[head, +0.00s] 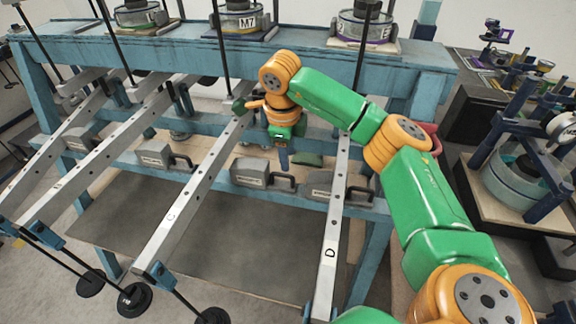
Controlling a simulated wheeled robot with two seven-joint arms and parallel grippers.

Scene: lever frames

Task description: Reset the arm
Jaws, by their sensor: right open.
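My right arm comes in from the lower right, and its gripper (284,138) hangs over the blue frame between two lever arms. Its fingers are small and partly hidden, and I see nothing held in them. Lever arm C (190,200) is a long grey perforated bar sloping toward me, left of the gripper. Lever arm D (333,235) slopes toward me on its right, its upper part partly behind my arm. My left gripper is not in view.
More lever bars (105,145) stand at the left, with black weights (134,300) on hangers below. Grey handled blocks (262,173) line the lower beam. Another apparatus (525,175) stands at the right.

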